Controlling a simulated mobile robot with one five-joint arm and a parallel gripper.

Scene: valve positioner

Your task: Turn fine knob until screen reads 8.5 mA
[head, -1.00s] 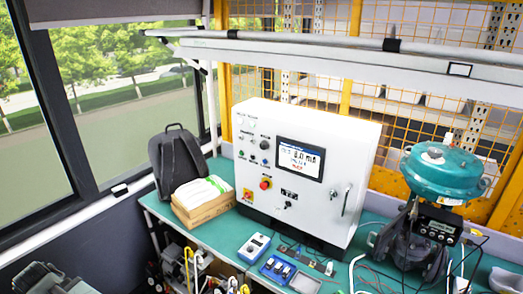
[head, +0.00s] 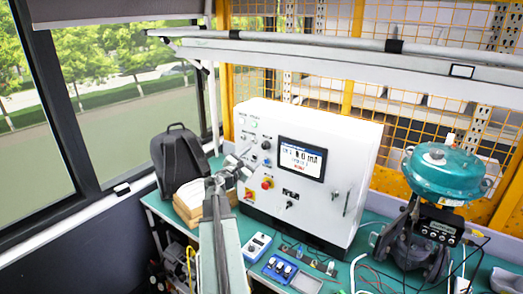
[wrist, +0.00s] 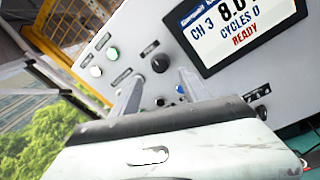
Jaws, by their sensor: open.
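The white control box (head: 335,135) stands on the bench with knobs on the left of its front. Its screen (head: 301,158) seems to read about 8.0 mA; in the wrist view the screen (wrist: 235,30) shows CH 3, CYCLES 0, READY and a cut-off 8.0. A black knob (wrist: 160,62) shows beyond and between my fingers, with a blue knob (wrist: 180,89) below it near the right finger. Knob labels are too small to read, so I cannot tell which is fine. My gripper (head: 241,165) is open and empty before the panel's left side; its fingers also show in the wrist view (wrist: 158,86).
A red emergency button (head: 267,183) sits low on the panel. A cardboard box (head: 188,205) and black backpack (head: 177,150) stand left of the control box. The teal valve actuator (head: 443,172) is at right. Small devices and cables lie on the bench in front.

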